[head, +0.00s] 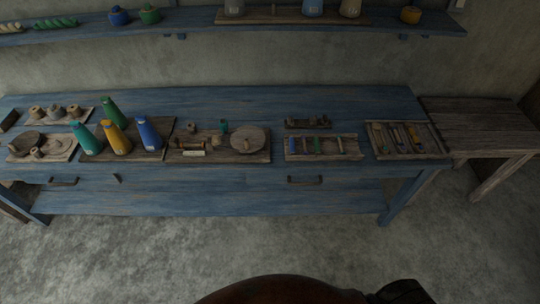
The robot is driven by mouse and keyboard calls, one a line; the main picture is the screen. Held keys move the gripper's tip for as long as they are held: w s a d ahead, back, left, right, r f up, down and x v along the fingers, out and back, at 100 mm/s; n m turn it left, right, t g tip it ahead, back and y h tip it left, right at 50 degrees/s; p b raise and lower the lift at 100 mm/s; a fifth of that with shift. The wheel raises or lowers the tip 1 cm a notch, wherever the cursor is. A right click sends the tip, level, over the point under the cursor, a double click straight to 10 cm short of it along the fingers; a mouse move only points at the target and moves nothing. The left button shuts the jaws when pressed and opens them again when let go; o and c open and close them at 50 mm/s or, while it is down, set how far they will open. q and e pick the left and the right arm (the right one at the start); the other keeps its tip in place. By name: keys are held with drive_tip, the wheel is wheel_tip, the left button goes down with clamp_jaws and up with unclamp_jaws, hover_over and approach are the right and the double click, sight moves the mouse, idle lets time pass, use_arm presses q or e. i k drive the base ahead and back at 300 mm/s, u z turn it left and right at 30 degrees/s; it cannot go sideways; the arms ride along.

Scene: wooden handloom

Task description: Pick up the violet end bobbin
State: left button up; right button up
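A shallow wooden tray (352,155) on the blue table holds several small upright-looking bobbins in a row. The bobbin at its left end (293,146) looks blue-violet; at this size I cannot be sure of its exact shade. A green bobbin (317,146) and a dark red one (340,145) are farther right in the same tray. Neither of my grippers can be made out in the head view, and nothing is touching the bobbins.
The blue table (230,105) also carries a board with coloured bottles (115,137), a board with a round wooden disc (248,139), a dark rack (308,123) behind the bobbin tray, and a tool tray (404,139). A wooden side table (480,125) adjoins right. Open floor (220,250) lies in front.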

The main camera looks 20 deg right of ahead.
sight(303, 138)
drive_tip(key=u, duration=0.75)
drive_tip(key=i, duration=1.3)
drive_tip(key=z, duration=0.3)
